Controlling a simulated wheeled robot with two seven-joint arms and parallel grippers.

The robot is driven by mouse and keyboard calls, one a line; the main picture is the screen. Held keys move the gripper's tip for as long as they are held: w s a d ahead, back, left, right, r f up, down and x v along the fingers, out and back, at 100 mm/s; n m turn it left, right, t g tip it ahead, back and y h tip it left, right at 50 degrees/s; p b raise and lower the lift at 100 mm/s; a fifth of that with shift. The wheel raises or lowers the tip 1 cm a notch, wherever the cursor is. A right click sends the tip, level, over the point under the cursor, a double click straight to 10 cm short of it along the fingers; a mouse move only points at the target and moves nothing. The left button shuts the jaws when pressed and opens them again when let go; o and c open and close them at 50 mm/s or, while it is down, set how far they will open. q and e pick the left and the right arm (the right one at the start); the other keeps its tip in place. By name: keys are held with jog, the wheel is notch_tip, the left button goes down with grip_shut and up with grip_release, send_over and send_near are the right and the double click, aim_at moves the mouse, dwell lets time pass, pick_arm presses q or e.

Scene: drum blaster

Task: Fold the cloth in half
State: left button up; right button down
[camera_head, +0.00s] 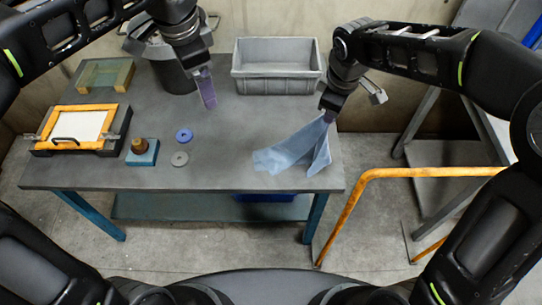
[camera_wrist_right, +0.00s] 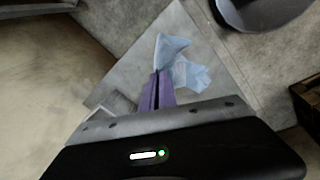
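A light blue cloth (camera_head: 294,152) hangs from my right gripper (camera_head: 328,115) at the right front of the grey table (camera_head: 225,150). Its upper corner is at the fingertips and its lower part spreads toward the left on the tabletop. In the right wrist view, the purple fingers (camera_wrist_right: 157,90) are close together with the cloth (camera_wrist_right: 178,62) at their tips. My left gripper (camera_head: 207,92) points down over the back middle of the table, apart from the cloth. Its purple fingers show edge-on, so their gap is hidden.
A grey bin (camera_head: 277,85) stands at the back of the table. An orange-framed screen (camera_head: 80,127), a blue block with a brown knob (camera_head: 142,152), a blue ring (camera_head: 184,135) and a grey disc (camera_head: 180,159) lie at left. An orange rail (camera_head: 420,172) stands right of the table.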

jog(key=c, duration=2.1)
grip_release()
jog(key=shift+c, duration=0.2)
jog(key=o, duration=0.6)
jog(key=shift+c, duration=0.2)
jog(key=shift+o, duration=0.2)
jog(key=o, duration=1.3)
jog(key=shift+c, duration=0.2)
jog(key=shift+r, duration=0.1)
jog(key=r+p, duration=0.2)
jog(key=r, duration=0.1)
jog(key=r+p, duration=0.2)
jog(key=shift+s+r, duration=0.25)
jog(key=shift+s, duration=0.1)
